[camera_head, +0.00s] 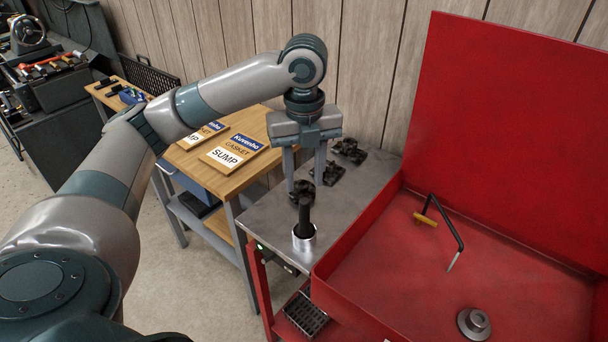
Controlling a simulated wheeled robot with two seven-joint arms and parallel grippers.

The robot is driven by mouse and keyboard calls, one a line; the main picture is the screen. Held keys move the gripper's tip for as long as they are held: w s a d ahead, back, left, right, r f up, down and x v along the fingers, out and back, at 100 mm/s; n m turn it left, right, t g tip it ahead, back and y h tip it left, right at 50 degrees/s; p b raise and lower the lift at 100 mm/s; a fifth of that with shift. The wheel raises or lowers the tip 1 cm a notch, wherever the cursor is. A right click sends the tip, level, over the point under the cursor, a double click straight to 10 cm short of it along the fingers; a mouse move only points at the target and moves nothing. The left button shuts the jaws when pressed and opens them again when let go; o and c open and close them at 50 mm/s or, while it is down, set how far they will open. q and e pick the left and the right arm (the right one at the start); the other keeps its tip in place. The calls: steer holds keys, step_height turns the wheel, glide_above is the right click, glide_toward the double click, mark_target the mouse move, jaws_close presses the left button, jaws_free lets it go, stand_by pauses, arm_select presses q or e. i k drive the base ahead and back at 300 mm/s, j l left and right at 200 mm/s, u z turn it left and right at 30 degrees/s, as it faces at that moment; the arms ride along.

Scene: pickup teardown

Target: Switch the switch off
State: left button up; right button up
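A small green-lit spot (260,246) shows on the front side of the red parts washer, just below the metal top's edge. It looks like the switch or its light, but it is too small to tell its position. My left gripper (305,186) points down over the metal side shelf, above and behind the green spot and apart from it. Its two fingers are spread with a gap between them. A dark part (302,189) shows at the fingertips, and the gripper does not appear to hold it. My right gripper is out of view.
A metal cup with a black-handled brush (304,236) stands on the metal shelf (262,215) near its front edge. More black parts (348,152) lie behind. The red basin (400,270) holds a bent spout and a drain. A wooden table (245,122) with gasket packs stands left.

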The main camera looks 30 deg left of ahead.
mark_target(266, 260)
steer(key=u, duration=1.25)
